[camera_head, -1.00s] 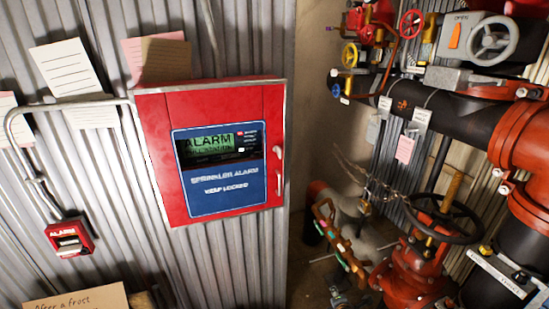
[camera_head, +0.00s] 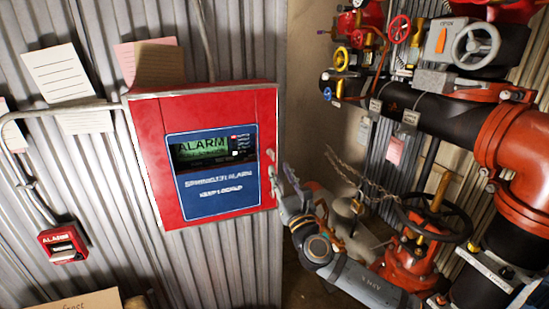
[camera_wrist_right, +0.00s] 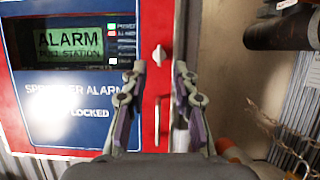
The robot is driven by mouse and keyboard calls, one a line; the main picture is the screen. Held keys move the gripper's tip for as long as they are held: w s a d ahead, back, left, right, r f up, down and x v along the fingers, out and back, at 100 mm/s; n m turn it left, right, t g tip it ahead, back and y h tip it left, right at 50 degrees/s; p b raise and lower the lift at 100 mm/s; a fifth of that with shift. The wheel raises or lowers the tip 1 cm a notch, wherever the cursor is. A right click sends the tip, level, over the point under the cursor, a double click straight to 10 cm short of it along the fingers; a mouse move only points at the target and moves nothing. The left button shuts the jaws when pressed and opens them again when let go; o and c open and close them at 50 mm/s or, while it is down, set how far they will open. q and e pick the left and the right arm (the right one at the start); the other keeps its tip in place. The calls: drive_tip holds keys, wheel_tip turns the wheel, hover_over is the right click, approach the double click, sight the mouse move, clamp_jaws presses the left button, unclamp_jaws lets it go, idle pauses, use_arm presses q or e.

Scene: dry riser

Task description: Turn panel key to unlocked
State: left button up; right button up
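The red alarm panel (camera_head: 262,105) hangs on the corrugated wall, with a blue face and a lit screen reading ALARM. A small metal key (camera_head: 270,155) sits on its right edge strip, above a slim door handle (camera_head: 272,184). In the right wrist view the key (camera_wrist_right: 159,54) stands upright just beyond my fingertips, and the handle (camera_wrist_right: 158,122) shows between the fingers. My right gripper (camera_head: 286,180) is at the panel's right edge, beside the handle. In the wrist view my right gripper (camera_wrist_right: 157,75) is open, with nothing gripped. My left gripper is not in view.
A red pull station (camera_head: 63,244) and a conduit are on the wall at left. Paper notes (camera_head: 60,73) hang around the panel. Red and black pipes (camera_head: 440,113), valve wheels and a chain (camera_head: 350,170) crowd the right side, close to my right arm.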

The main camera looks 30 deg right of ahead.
sight(274, 158)
drive_tip(key=p+x, duration=0.1)
drive_tip(key=x, duration=0.5)
drive_tip(key=shift+a, duration=0.1)
drive_tip(key=shift+s, duration=0.1)
drive_tip(key=shift+c, duration=0.2)
drive_tip(key=shift+f, duration=0.1)
clamp_jaws()
